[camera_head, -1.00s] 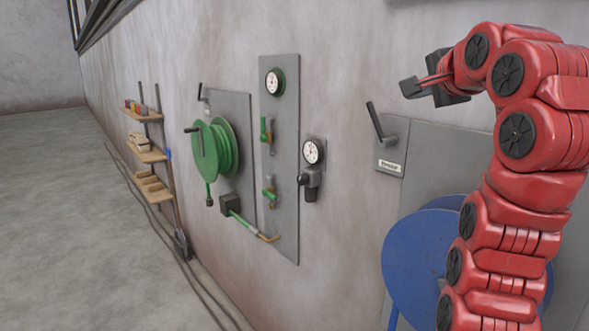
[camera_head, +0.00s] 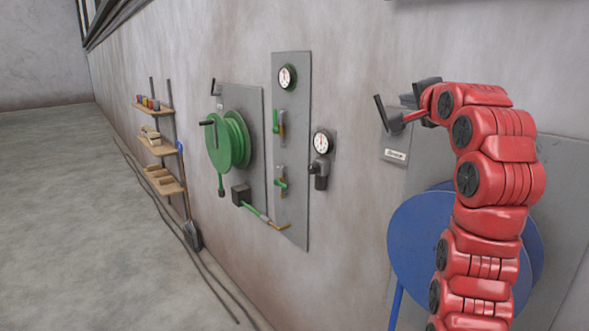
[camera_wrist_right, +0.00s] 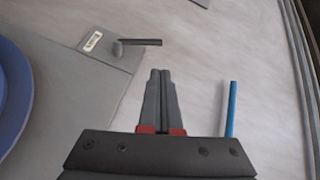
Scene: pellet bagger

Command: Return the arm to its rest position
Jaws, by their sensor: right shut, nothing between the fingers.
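My right arm, red with black joint caps, rises at the right of the head view. Its gripper (camera_head: 398,119) is in front of the wall, close to a black lever (camera_head: 381,112) on a grey plate with a white label (camera_head: 396,155). In the right wrist view the gripper (camera_wrist_right: 160,74) has its two grey fingers together with nothing between them. The lever (camera_wrist_right: 140,42) shows just beyond the fingertips there, with a visible gap in the picture. My left gripper is not in view.
A blue reel (camera_head: 415,240) is partly behind my arm. Left of it are a gauge (camera_head: 322,143), a grey valve panel (camera_head: 291,205), a green hose reel (camera_head: 228,141) and wall shelves (camera_head: 158,146). A blue rod (camera_wrist_right: 231,108) shows in the wrist view. The floor at left is open.

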